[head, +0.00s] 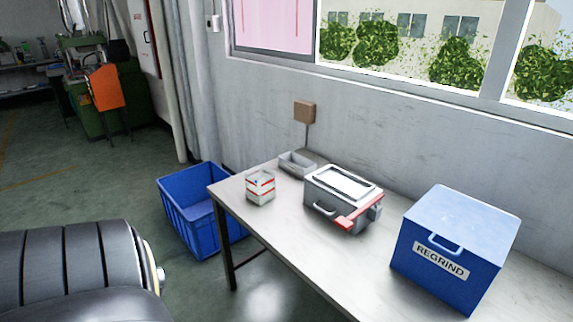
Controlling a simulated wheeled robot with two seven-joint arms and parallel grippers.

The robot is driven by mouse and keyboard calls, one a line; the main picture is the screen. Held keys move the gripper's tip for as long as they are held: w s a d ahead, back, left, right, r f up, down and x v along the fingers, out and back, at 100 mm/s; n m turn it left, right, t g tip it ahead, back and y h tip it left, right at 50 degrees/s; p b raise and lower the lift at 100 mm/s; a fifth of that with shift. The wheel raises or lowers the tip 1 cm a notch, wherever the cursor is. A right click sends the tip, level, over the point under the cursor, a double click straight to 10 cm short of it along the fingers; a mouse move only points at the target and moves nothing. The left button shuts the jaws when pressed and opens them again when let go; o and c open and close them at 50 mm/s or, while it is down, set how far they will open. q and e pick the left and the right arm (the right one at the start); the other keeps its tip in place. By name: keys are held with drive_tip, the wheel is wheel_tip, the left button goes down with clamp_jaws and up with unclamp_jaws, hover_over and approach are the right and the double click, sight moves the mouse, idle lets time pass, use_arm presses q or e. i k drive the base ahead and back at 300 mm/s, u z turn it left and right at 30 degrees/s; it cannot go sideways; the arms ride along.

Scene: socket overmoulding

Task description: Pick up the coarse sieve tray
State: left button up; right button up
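I cannot tell for certain which thing is the coarse sieve tray. A small white stack with red bands (260,187) stands near the left end of the table, and its layers are too small to make out. A shallow grey open tray (297,164) lies behind it, against the wall side. A grey box-shaped unit (330,212) with a pale framed top, a front handle and a red bar stands right of the stack. Neither of my grippers is in view.
The light table (310,248) runs along the wall under the window. A blue lidded box marked REGRIND (452,248) stands on its right part. A blue crate (188,222) sits on the floor by the table's left end. The table's front strip is clear.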

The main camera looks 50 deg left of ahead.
sight(297, 165)
drive_tip(key=z, duration=0.3)
drive_tip(key=k, duration=0.3)
drive_tip(key=u, duration=1.5)
drive_tip(key=i, duration=1)
drive_tip(key=u, duration=0.5)
drive_tip(key=k, duration=1.15)
drive_tip(key=u, duration=0.9)
drive_tip(key=i, duration=0.4)
drive_tip(key=u, duration=0.6)
drive_tip(key=i, duration=0.9)
drive_tip(key=z, duration=0.2)
